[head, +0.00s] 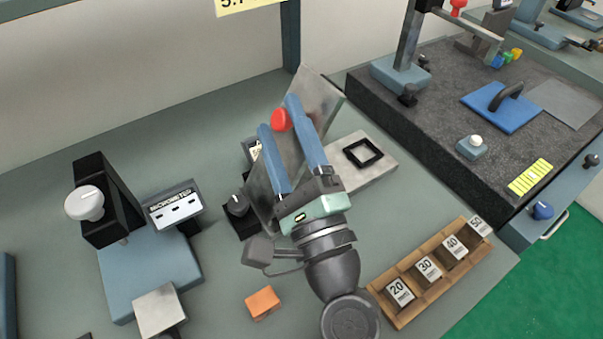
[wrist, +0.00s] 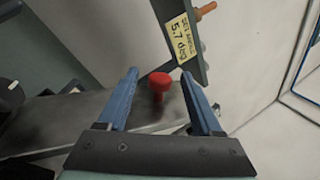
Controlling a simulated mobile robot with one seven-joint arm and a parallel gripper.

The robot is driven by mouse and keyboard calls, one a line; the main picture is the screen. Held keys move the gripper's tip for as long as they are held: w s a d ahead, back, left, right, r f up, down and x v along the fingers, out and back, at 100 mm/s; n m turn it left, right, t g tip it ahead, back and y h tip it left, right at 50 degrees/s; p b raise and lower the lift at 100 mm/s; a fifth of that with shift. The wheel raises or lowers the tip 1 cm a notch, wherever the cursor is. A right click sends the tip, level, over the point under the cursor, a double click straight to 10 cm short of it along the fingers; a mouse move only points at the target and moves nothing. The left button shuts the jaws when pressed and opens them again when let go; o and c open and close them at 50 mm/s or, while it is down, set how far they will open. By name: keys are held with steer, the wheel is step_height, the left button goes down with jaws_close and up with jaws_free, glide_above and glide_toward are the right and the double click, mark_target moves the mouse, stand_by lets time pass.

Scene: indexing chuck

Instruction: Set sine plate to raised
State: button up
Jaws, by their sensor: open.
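The sine plate (head: 320,92) is a grey metal plate standing tilted behind my gripper in the head view. It also shows as a grey surface in the wrist view (wrist: 75,120). Its red knob (head: 281,121) shows between my fingertips in the head view. In the wrist view the red knob (wrist: 159,80) stands between the two blue fingers, with a gap on each side. My gripper (head: 278,116) is open and holds nothing. My gripper and arm hide part of the plate and its base in the head view.
A yellow sign (wrist: 178,37) reads set angle 5.7 deg. A wooden rack (head: 418,285) of numbered blocks stands front right. An orange block (head: 263,303) lies near the front. A micrometer stand (head: 150,270) is at left, a dark granite slab (head: 440,100) at right.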

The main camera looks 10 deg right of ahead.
steer(key=b+v, duration=0.4)
steer(key=v, duration=0.7)
steer(key=shift+s, duration=0.2)
steer(key=shift+f, duration=0.1)
